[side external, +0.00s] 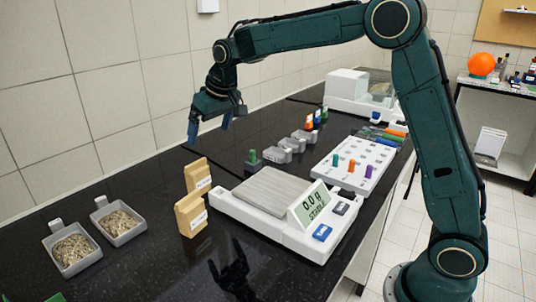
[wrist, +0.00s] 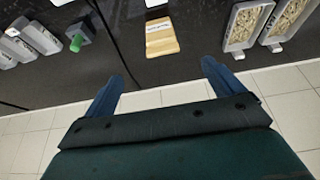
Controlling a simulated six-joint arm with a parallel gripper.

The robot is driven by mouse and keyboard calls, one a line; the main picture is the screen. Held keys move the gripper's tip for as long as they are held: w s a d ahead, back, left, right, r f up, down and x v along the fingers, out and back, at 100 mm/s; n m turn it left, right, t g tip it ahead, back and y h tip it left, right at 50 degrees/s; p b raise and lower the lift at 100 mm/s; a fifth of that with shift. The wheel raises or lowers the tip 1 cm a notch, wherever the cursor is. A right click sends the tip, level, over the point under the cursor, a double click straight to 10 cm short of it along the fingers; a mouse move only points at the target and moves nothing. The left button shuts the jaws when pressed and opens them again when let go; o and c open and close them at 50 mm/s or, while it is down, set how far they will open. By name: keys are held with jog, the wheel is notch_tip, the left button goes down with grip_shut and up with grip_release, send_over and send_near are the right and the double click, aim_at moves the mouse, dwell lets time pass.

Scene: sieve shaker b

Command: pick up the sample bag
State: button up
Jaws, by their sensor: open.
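Two tan bags with white labels stand upright on the black bench in the side view, one nearer the camera (side external: 189,217) and one behind it (side external: 196,177). I cannot tell which is the sample bag. In the wrist view one tan bag (wrist: 162,44) shows at the top centre, ahead of the fingers, with another pale edge at the frame's top. My gripper (side external: 209,130) is in the air above the bench near the wall, higher than the bags and apart from them. Its blue fingers (wrist: 163,76) are spread wide with nothing between them.
Two grey trays of grainy material (side external: 73,253) (side external: 119,221) stand left of the bags. A white balance (side external: 285,220) reading 0.0 g stands to the right. Small grey blocks (side external: 275,155), a white rack with coloured pegs (side external: 355,165) and another white device (side external: 350,90) lie beyond.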

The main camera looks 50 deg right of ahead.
aim_at(197, 166)
jog(key=shift+w+a+f, duration=0.1)
jog(key=shift+w+f, duration=1.05)
jog(key=shift+w, duration=0.25)
jog(key=shift+x, duration=4.3)
jog(key=shift+x, duration=2.5)
jog(key=shift+s+f, duration=0.1)
jog(key=shift+s, duration=0.05)
jog(key=c, duration=1.2)
